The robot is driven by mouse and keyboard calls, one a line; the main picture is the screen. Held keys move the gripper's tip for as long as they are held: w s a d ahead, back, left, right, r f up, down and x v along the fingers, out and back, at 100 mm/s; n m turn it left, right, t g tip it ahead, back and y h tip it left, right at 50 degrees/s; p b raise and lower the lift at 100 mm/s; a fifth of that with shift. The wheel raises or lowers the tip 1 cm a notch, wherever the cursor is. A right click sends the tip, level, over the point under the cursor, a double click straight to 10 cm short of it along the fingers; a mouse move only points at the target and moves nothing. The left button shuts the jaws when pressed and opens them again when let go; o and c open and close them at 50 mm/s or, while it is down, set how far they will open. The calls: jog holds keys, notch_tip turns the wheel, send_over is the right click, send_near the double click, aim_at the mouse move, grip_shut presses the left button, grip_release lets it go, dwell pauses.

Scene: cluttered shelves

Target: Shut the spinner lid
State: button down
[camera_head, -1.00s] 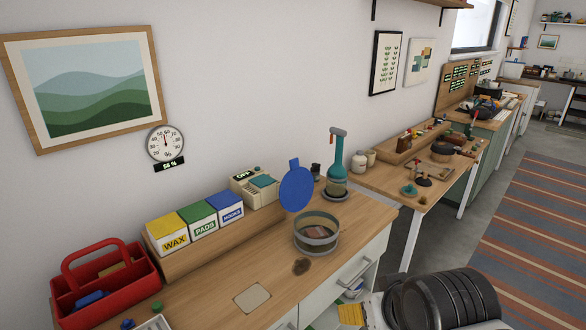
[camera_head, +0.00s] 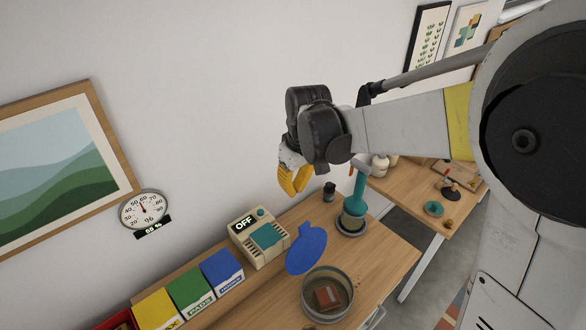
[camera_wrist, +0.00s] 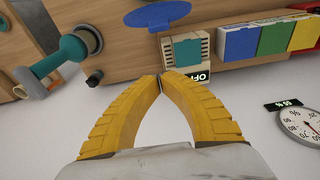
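The spinner is a round grey pan (camera_head: 343,314) on the wooden counter, with a reddish-brown block (camera_head: 328,297) inside. Its blue round lid (camera_head: 306,250) stands open, raised at the pan's back side. In the wrist view the blue lid (camera_wrist: 158,13) shows at the top edge, and the pan is out of view. My gripper (camera_head: 296,192) is in the air above and behind the lid, near the wall, and touches nothing. In the wrist view the yellow fingertips (camera_wrist: 160,80) meet, with nothing between them.
A beige box reading OFF (camera_head: 258,240) stands left of the lid. A teal pump-like tool (camera_head: 354,208) and a small dark jar (camera_head: 329,190) stand to the right and behind. Blue, green and yellow boxes (camera_head: 190,290) line the counter's left.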

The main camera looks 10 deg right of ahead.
notch_tip(320, 180, down, 9)
jog(key=s+d+b, duration=0.1)
jog(key=s, duration=0.1)
jog(key=shift+s, duration=0.25)
jog(key=shift+s+d+r, duration=0.1)
jog(key=shift+s+d, duration=0.05)
jog(key=shift+d, duration=0.05)
dwell(0.4)
